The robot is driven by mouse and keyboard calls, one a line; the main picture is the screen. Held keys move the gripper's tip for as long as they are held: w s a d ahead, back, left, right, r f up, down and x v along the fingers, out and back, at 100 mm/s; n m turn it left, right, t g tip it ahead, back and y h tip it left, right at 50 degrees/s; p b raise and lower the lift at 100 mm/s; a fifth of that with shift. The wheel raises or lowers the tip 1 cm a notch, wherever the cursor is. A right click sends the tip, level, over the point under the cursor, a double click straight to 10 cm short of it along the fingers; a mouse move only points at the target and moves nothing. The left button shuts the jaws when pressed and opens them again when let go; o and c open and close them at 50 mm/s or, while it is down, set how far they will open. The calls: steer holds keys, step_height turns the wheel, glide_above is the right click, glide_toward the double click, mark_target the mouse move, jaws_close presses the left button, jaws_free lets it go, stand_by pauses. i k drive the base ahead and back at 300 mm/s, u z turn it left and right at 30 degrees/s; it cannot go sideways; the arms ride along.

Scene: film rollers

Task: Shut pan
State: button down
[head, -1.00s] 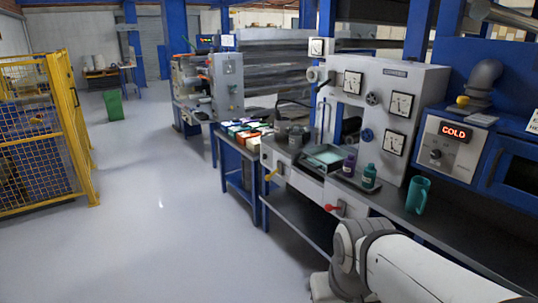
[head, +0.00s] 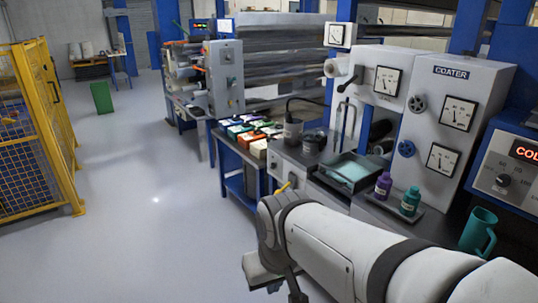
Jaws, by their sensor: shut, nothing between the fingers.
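A shallow dark tray (head: 333,186) with a pale teal surface inside sits on the bench in front of the coater (head: 455,90); it looks like the pan. I cannot tell whether any part of it slides or closes. My arm crosses the lower right of the head view, in front of the bench. My gripper (head: 297,290) is partly in view at the bottom edge, pointing down, shut and empty. It is in front of the bench and apart from the tray. My arm hides the lower bench front below the tray.
A yellow lever (head: 283,187) shows on the bench front. A purple bottle (head: 383,185), a green bottle (head: 410,199) and a teal mug (head: 478,231) stand right of the tray. Coloured boxes (head: 248,130) lie on the left table. Floor to the left is open, up to a yellow cage (head: 40,140).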

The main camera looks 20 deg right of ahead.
mark_target(351, 170)
steer(key=z, duration=0.55)
steer(key=i, duration=0.85)
steer(key=z, duration=0.75)
